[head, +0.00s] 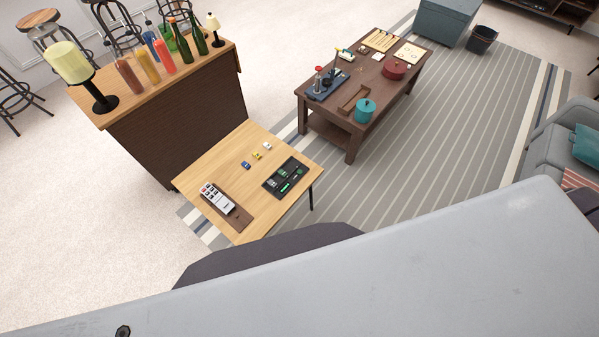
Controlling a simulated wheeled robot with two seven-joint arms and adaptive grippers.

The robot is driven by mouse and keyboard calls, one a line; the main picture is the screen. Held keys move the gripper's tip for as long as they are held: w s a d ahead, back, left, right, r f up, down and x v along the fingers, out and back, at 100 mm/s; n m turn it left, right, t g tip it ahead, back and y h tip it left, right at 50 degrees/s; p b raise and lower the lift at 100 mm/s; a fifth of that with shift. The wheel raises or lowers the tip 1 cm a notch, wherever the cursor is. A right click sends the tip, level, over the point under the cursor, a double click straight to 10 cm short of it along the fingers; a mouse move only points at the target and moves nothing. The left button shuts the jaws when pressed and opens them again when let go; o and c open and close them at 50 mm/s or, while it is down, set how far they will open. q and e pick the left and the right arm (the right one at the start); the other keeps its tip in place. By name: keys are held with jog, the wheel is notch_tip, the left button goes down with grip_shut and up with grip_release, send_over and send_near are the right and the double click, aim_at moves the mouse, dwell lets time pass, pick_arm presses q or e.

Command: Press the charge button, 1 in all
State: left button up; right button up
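A black charger-like unit (286,178) with several green parts lies on the right side of the small wooden table (225,165). Its charge button is too small to tell apart. A light grey remote (215,198) lies on a brown mat (240,218) at the table's front left. A dark blue item (245,165), a yellow item (257,156) and a whitish item (267,146) sit loose toward the back of the table. Neither gripper shows. A large grey part of my own body covers the lower part of the view.
A bar counter (175,125) with bottles (148,68) and lamps adjoins the table at the back left. A low brown table (365,82) with a teal pot (365,110) and red pot (394,69) stands behind. Striped rug (450,130) lies open between it and the grey sofa (565,145).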

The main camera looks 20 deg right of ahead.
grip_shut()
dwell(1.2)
